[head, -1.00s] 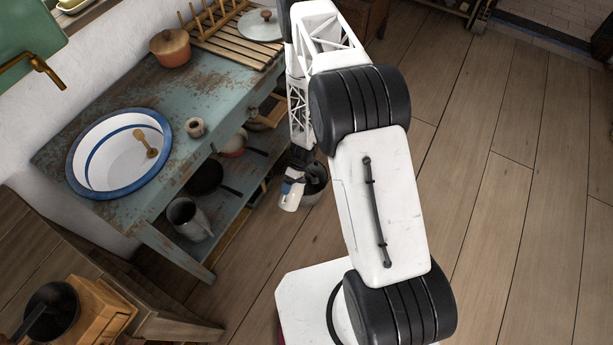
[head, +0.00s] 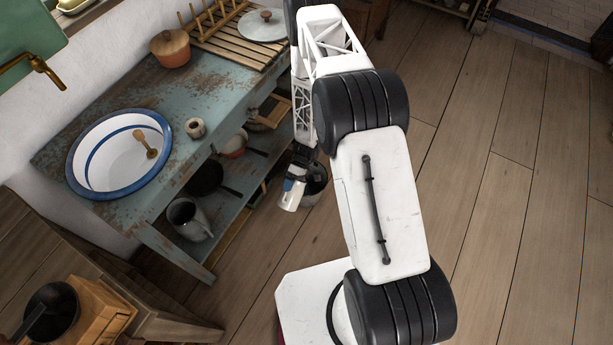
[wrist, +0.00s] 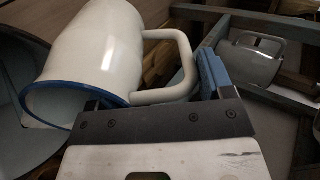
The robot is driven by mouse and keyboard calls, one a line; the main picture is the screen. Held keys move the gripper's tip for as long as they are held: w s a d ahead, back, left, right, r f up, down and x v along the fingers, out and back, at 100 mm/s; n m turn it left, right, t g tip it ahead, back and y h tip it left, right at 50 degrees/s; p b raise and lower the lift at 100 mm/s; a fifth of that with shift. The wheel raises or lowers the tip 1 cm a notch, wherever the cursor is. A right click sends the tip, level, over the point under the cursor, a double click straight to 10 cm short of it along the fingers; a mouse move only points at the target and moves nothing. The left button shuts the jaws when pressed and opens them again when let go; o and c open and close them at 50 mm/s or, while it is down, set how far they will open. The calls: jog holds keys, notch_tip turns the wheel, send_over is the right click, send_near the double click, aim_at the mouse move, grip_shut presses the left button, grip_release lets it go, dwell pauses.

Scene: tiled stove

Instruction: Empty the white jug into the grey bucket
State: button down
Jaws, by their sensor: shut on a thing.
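The white jug (head: 291,196) hangs low over the floor, beside the lower shelf. In the wrist view the jug (wrist: 95,42) is tipped well over, its blue-rimmed mouth towards the lower left. My gripper (head: 299,170) is shut on the jug's handle, and in the wrist view a blue finger pad shows by the handle (wrist: 178,68). The grey bucket (head: 313,196) stands on the floor just behind and right of the jug, partly hidden by my arm. The bucket's rim and inside (wrist: 12,120) show at the left of the wrist view. The jug's contents are not visible.
A blue worn table (head: 180,95) holds a basin (head: 105,165), a lidded pot (head: 171,50) and a wooden rack. Open plank floor lies to the right.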

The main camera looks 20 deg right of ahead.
jog(key=shift+w+d+b, duration=0.1)
jog(key=shift+d+b, duration=0.05)
jog(key=shift+b, duration=0.2)
jog(key=shift+w+d+r+g+y+b, duration=0.5)
jog(key=shift+w+r+g+y+b, duration=0.15)
jog(key=shift+r+g+y, duration=0.15)
dwell(1.5)
jog(key=shift+w+d+f+g+y+b, duration=0.2)
jog(key=shift+w+d+g+y+b, duration=0.25)
jog(key=shift+d+g+y+b, duration=0.15)
dwell(1.6)
